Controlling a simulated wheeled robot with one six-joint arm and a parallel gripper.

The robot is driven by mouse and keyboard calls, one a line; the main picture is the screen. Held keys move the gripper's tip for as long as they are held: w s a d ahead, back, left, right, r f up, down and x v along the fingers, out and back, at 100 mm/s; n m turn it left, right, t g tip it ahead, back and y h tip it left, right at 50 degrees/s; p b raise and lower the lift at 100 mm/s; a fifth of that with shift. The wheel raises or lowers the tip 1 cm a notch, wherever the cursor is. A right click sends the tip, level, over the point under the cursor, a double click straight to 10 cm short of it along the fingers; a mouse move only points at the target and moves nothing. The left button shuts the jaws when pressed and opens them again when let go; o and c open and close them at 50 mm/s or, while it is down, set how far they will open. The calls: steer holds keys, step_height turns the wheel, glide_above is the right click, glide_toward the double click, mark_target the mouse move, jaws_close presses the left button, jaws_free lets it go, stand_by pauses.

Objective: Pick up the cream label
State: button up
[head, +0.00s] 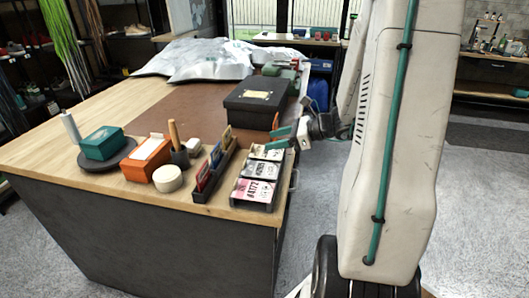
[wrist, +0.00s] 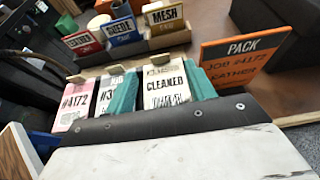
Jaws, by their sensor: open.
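The cream label (wrist: 165,84), printed "CLEANED", is at the end of a row of three labels in the wrist view. In the head view the cream label (head: 266,152) is the farthest one on the dark label holder (head: 240,199), near the table's right edge. My gripper (head: 276,138) is open, with teal fingers just beyond and above the cream label. In the wrist view the fingers of my gripper (wrist: 161,90) appear on either side of the label, with its lower part hidden by my gripper body. I cannot tell whether they touch it.
A white label (head: 262,170) and a pink label (head: 254,190) lie beside it. A dark rack (head: 214,181) of coloured cards stands to the left. An orange PACK card (wrist: 240,57) stands close to the right finger. A black box (head: 255,103) is behind.

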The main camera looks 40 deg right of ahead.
mark_target(256, 150)
steer(key=x, duration=0.7)
steer(key=c, duration=1)
